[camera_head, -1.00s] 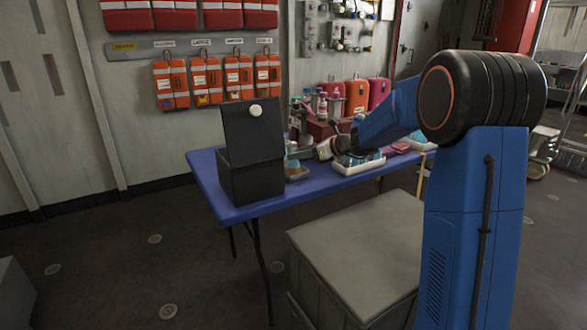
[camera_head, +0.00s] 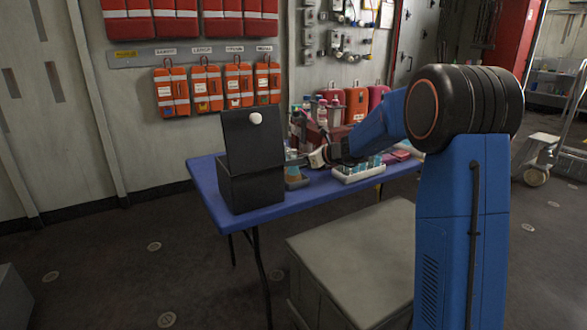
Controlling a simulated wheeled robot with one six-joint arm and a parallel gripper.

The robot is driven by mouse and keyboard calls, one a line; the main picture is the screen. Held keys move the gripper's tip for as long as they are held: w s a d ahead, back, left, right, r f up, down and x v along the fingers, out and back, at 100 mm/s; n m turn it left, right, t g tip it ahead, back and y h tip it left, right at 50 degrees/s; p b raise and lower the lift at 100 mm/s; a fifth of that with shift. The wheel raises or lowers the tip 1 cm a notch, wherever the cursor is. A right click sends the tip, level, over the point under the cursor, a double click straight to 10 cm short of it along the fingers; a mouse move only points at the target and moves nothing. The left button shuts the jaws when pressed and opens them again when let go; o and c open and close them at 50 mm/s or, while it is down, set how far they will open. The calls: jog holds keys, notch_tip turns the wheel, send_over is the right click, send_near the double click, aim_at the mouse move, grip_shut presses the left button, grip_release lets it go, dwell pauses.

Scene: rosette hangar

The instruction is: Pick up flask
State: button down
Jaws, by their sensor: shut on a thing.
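My blue arm reaches from the right over the blue table (camera_head: 270,212). My gripper (camera_head: 295,160) is just right of the black box, low over the table. It is small here and its fingers are partly lost against the clutter. It is shut on what looks like the flask (camera_head: 293,173), a small teal-tinted vessel beside the box. The flask's outline is unclear, and I cannot tell whether it touches the table.
The black box (camera_head: 250,190) with its raised lid (camera_head: 253,140) stands close left of my gripper. A white tray (camera_head: 360,174) of small items lies to the right. Bottles (camera_head: 322,112) and coloured cases (camera_head: 356,98) stand behind. A grey crate (camera_head: 350,250) stands in front.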

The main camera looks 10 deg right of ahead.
notch_tip(320, 180, up, 20)
dwell(1.5)
jog(key=shift+f, duration=0.15)
